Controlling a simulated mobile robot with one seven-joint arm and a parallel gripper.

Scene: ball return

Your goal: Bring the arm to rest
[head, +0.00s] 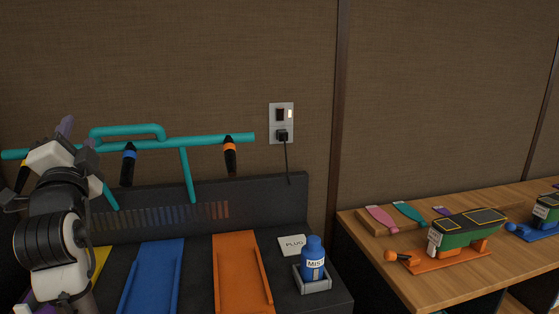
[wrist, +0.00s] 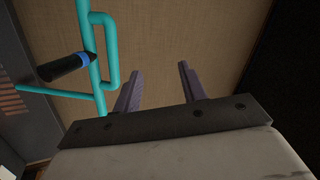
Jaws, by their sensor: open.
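My gripper (wrist: 158,88) is open in the wrist view, with its two purple-grey fingers apart and nothing between them. It points towards the brown wall panel (wrist: 222,40). In the head view my arm stands at the far left, raised in front of the dark bench, and my gripper (head: 76,133) is at its upper end, near the teal pipe rack (head: 205,141). The same teal rack shows at the left in the wrist view (wrist: 86,40), with a blue-banded black tool (wrist: 65,67) hanging on it. Whether my arm touches the rack cannot be told.
Blue (head: 152,280) and orange (head: 243,275) trays lie on the dark bench. A blue bottle (head: 313,262) stands in a small holder beside a PLUG card (head: 293,245). A socket with a cord (head: 282,124) is on the wall. A wooden table (head: 420,282) at right carries a green model (head: 466,229).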

